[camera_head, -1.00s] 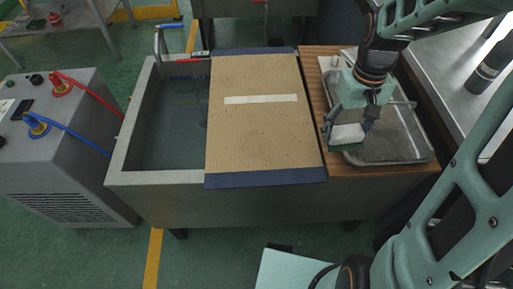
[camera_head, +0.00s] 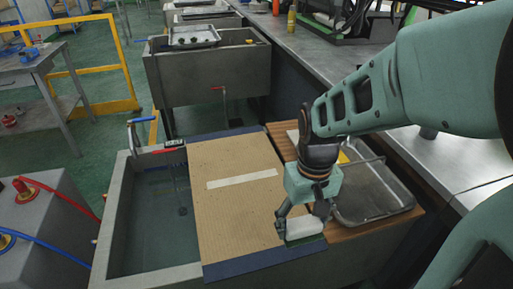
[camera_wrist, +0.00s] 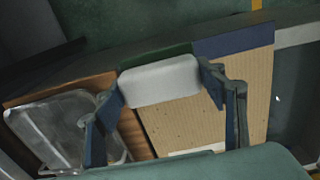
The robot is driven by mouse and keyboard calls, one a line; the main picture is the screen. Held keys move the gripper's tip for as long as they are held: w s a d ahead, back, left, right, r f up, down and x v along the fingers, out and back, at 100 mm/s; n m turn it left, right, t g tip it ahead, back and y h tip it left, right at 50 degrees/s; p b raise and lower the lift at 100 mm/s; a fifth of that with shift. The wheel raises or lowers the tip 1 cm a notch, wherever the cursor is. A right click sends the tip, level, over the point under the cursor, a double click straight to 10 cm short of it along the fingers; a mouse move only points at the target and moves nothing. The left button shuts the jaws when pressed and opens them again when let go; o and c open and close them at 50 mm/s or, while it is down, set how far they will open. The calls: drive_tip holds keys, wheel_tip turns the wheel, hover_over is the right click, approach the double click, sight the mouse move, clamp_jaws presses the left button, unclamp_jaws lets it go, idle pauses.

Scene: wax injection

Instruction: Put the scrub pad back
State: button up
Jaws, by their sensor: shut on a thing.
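The scrub pad (camera_head: 304,228) is a white block with a green face, and it also shows in the wrist view (camera_wrist: 160,82). My gripper (camera_head: 302,219) is shut on it, with one finger at each end, white side toward the wrist and green strip on the far side. In the head view the pad appears over the front part of the wooden board (camera_head: 350,234), by the right edge of the tan ribbed mat (camera_head: 236,222). Its exact height above them is hard to tell. A metal tray (camera_head: 375,217) lies on the board, right of my gripper; my arm hides part of it.
The sink basin (camera_head: 150,222) with water is left of the mat. A small yellow item (camera_head: 343,157) shows at the tray's back. A steel counter (camera_head: 455,160) runs along the right. A second sink (camera_head: 205,85) stands behind.

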drive_tip(key=w+a+f, duration=0.4)
drive_tip(key=w+a, duration=0.2)
drive_tip(key=b, duration=0.2)
hover_over(262, 226)
drive_tip(key=f, duration=0.5)
drive_tip(key=shift+s+d+f, duration=0.1)
drive_tip(key=shift+s+f, duration=0.1)
drive_tip(key=shift+s, duration=0.1)
drive_tip(key=shift+w+f, duration=0.2)
drive_tip(key=shift+f, duration=1.6)
drive_tip(key=shift+f, duration=0.15)
drive_tip(key=o, duration=1.1)
